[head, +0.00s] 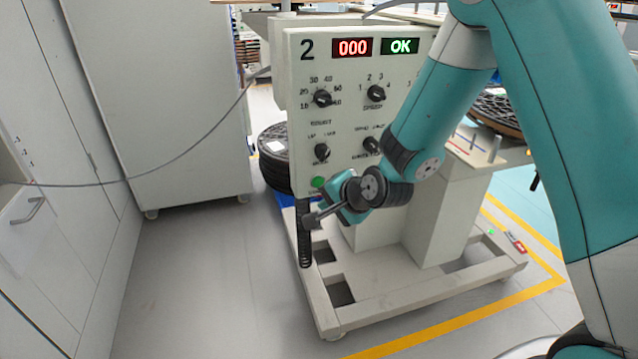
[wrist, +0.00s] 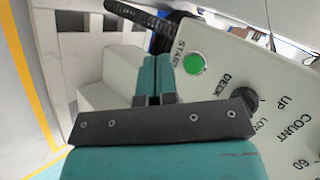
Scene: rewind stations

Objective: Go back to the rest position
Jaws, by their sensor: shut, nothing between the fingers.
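My gripper (head: 310,220) is beside the lower left of the control panel of station 2 (head: 296,100) in the head view. In the wrist view its two teal fingers (wrist: 156,62) are together, with nothing between them. The round green START button (wrist: 193,64) is just right of the fingertips in the wrist view; it also shows in the head view (head: 318,182). I cannot tell whether the fingers touch the panel. The panel display reads 000 in red and OK in green. My arm hides the panel's lower right part.
A black coiled cord (head: 304,240) hangs below the panel. A pale wheeled base frame (head: 420,296) stands under it, with yellow floor tape (head: 440,328) around. Black reels (head: 272,150) stand behind. A white cabinet (head: 160,100) is at the left. Grey floor (head: 215,280) in front is clear.

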